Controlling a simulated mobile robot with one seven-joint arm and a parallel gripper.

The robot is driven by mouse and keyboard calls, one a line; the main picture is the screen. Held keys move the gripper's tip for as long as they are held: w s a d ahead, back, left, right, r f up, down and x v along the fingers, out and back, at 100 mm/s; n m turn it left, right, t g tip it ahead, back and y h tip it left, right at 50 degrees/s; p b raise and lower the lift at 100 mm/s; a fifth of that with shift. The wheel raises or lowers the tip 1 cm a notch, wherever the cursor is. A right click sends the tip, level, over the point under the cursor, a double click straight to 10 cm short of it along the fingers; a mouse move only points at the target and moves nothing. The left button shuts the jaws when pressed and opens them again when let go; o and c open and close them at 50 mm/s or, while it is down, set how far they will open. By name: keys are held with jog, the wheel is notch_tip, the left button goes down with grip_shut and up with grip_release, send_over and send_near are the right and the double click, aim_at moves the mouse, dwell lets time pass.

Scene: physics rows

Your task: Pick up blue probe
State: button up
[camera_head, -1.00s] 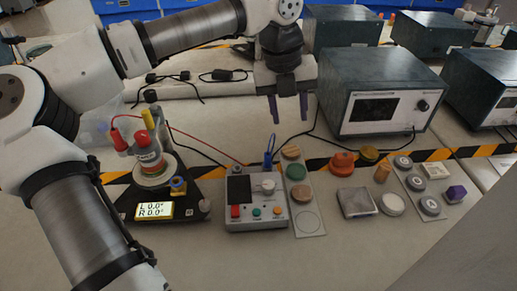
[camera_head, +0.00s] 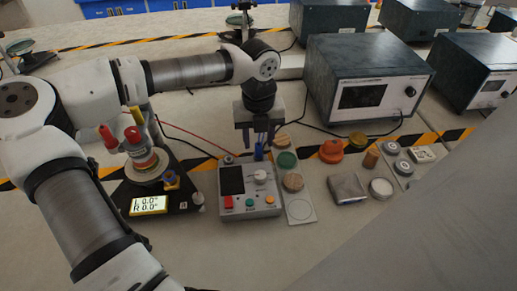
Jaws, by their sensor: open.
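The blue probe (camera_head: 259,153) stands upright at the back edge of the grey control box (camera_head: 232,181). Only a short blue part of it shows. My gripper (camera_head: 257,140) is open, points down, and is at the blue probe's top. Its two fingers appear to the left and right of the probe in this view. I cannot tell whether they touch it or how far they reach in depth. The upper part of the probe is hidden or blends with the fingers.
To the left is a black base (camera_head: 181,201) with a coil, red and yellow plugs and a lit display. To the right are a plate (camera_head: 300,208) with round discs, an orange knob (camera_head: 331,151) and a metal block (camera_head: 346,188). A large instrument (camera_head: 368,84) stands behind.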

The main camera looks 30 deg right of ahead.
aim_at(259, 153)
jog(key=shift+f, duration=1.35)
grip_shut()
jog(key=shift+r, duration=0.2)
